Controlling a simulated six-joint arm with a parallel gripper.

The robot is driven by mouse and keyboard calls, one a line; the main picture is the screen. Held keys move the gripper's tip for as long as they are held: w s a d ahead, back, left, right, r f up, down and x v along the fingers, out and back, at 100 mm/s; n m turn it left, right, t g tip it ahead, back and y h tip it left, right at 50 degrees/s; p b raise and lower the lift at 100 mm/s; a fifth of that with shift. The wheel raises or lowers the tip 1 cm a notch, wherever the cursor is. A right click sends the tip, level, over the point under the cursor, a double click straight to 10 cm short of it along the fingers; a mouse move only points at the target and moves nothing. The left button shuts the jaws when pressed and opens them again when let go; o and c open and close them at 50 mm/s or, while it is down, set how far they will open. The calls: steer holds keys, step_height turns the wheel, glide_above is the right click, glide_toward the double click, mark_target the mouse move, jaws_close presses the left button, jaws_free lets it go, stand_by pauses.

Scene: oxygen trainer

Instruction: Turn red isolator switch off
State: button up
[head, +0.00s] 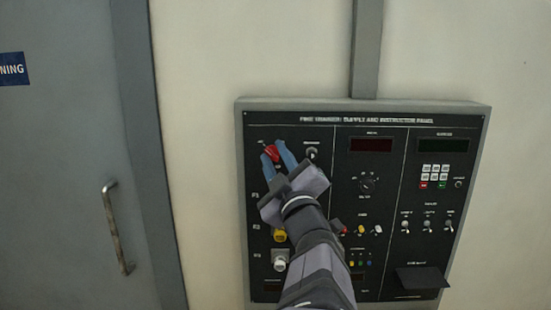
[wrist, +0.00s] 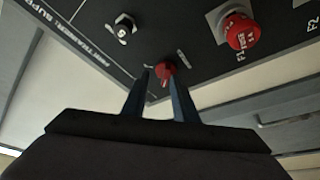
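The red isolator switch (head: 271,152) is a small red knob at the upper left of the black control panel. It also shows in the wrist view (wrist: 166,70), between my fingertips, with a pale mark on it. My gripper (head: 274,153) reaches up to it, with one blue finger on either side of the knob. In the wrist view the fingers (wrist: 163,78) stand apart, with a small gap at the left finger. The right finger lies close to the knob; I cannot tell if it touches. The switch's labels are partly hidden by the fingers.
A selector knob (head: 311,153) sits just right of the switch. A larger red fuse cap (wrist: 238,32) is close by in the wrist view. A yellow cap (head: 279,236) and a white cap (head: 280,260) lie lower on the panel. A grey door (head: 70,180) is at left.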

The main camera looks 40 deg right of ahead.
step_height(320, 180, up, 9)
steer(key=p, duration=0.8)
steer(key=shift+f, duration=0.1)
